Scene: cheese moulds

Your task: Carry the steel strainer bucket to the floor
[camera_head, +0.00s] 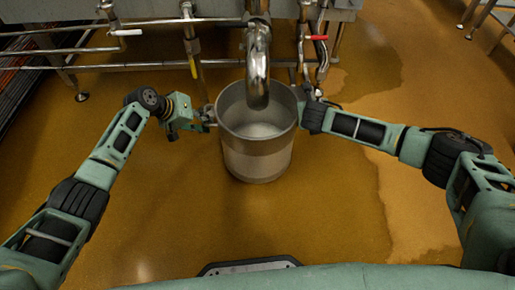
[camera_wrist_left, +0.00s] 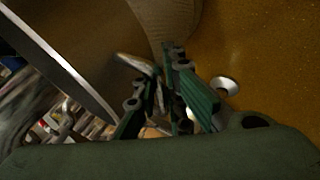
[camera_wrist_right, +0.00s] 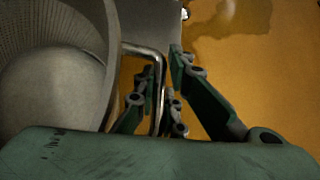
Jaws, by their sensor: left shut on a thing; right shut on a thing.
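The steel strainer bucket (camera_head: 257,160) is upright between my two arms in the head view, its mouth open upward and its inside empty. A bent steel pipe covers part of its far rim. My left gripper (camera_head: 208,117) is at the bucket's left side, shut on a handle there; the wrist view shows the fingers (camera_wrist_left: 165,95) around it. My right gripper (camera_head: 302,108) is at the right side, shut on the other handle (camera_wrist_right: 158,75). The perforated wall (camera_wrist_right: 45,45) shows in the right wrist view. Whether the bucket's bottom touches the floor is hard to tell.
A steel pipe outlet (camera_head: 257,65) hangs right over the bucket's mouth. Pipes with a red-handled valve (camera_head: 314,38) and a yellow-handled valve (camera_head: 193,67) stand behind it. The brown floor (camera_head: 340,210) is clear around and in front, with wet patches at right.

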